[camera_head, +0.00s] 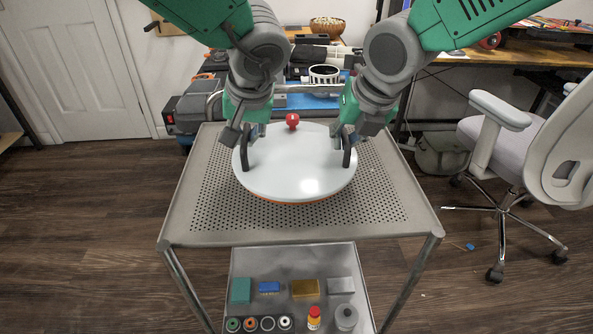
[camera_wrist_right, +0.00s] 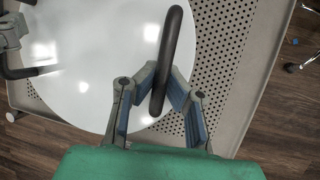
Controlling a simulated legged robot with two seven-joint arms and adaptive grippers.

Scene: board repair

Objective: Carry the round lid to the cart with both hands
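The round white lid (camera_head: 297,172) lies flat over the perforated top of the metal cart (camera_head: 212,218). It has a red knob (camera_head: 292,121) near its far edge and a dark curved handle at each side. My right gripper (camera_head: 347,133) is at the right handle (camera_head: 347,154). In the right wrist view its fingers converge on both sides of that handle (camera_wrist_right: 172,50) and appear shut on it. My left gripper (camera_head: 248,132) is at the left handle (camera_head: 245,155). Its fingertips are too small and partly covered to tell their grip.
The cart's lower shelf (camera_head: 290,259) holds small coloured blocks, rings and a red-capped bottle (camera_head: 314,317). An office chair (camera_head: 510,150) stands to the right. A cluttered workbench (camera_head: 310,100) is behind the cart. The floor at left is clear.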

